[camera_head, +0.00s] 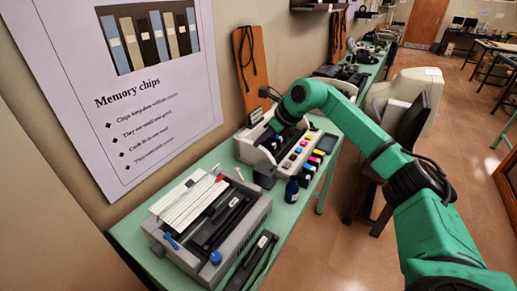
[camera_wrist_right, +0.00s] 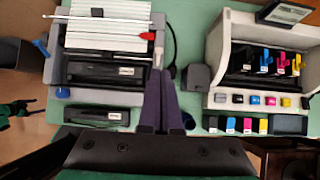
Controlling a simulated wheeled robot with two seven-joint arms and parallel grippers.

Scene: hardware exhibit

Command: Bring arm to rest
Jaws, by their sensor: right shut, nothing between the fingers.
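My right arm (camera_head: 365,137) is green with black joints and reaches in from the right over the table in the head view. Its gripper (camera_head: 275,143) points down beside the cream cartridge machine, partly lost against dark parts there. In the right wrist view the dark purple fingers of this gripper (camera_wrist_right: 160,78) lie together, shut and empty, between the grey printer and the cartridge machine. A green and black piece at the left edge of the wrist view, probably my left gripper (camera_wrist_right: 22,108), is too small to read. The head view does not show my left arm.
On the green table (camera_head: 128,236) stand an opened grey printer (camera_head: 245,217) with blue knobs and a cream machine (camera_head: 248,153) with coloured cartridges (camera_wrist_right: 275,62). A small dark bottle (camera_head: 291,190) stands by the front edge. A wall poster (camera_head: 150,100) rises behind. Floor (camera_head: 335,245) is clear in front.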

